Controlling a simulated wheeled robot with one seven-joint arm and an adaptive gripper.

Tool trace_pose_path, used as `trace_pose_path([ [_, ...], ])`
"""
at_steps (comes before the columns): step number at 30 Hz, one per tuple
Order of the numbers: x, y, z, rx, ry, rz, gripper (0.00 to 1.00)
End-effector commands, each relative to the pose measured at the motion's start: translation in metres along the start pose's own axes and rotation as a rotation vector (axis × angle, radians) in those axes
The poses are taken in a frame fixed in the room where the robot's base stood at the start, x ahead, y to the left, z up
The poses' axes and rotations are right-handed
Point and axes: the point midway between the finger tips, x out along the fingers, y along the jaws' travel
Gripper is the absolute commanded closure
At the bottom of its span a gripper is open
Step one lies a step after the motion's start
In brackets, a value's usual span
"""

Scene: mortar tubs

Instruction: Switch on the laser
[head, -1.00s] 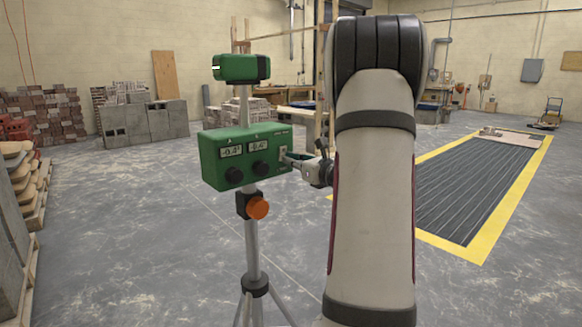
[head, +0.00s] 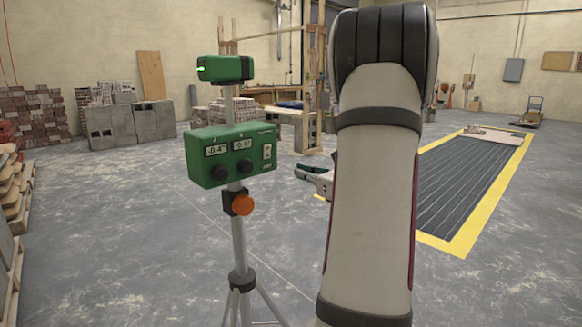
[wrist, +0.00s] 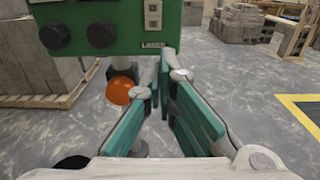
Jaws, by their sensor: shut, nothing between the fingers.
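The green laser head (head: 222,69) sits on top of a tripod pole, and a bright green light shows at its left end. The green control box (head: 205,178) below it has two displays reading -0.4° and two black knobs. A pale switch plate (head: 267,152) is on the right of its front; in the wrist view the switch (wrist: 153,15) is above the word LASER. My gripper (head: 298,173) is shut and empty, right of the box and apart from it in the head view. In the wrist view its fingertips (wrist: 164,58) are below and right of the switch.
An orange knob (head: 243,205) is on the tripod (head: 239,245) under the box. Grey blocks (head: 130,122) and bricks stand at the back left. A yellow-bordered dark strip (head: 450,190) lies on the floor at right. The floor around the tripod is clear.

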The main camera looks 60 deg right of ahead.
Motion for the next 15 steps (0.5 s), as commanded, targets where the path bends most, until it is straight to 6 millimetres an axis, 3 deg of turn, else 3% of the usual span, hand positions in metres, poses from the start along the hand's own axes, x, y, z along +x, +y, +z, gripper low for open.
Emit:
trace_pose_path([
  [6,-0.022,-0.001,-0.003,-0.001,0.0,-0.001,1.0],
  [15,-0.026,0.0,-0.004,-0.001,-0.001,0.0,1.0],
])
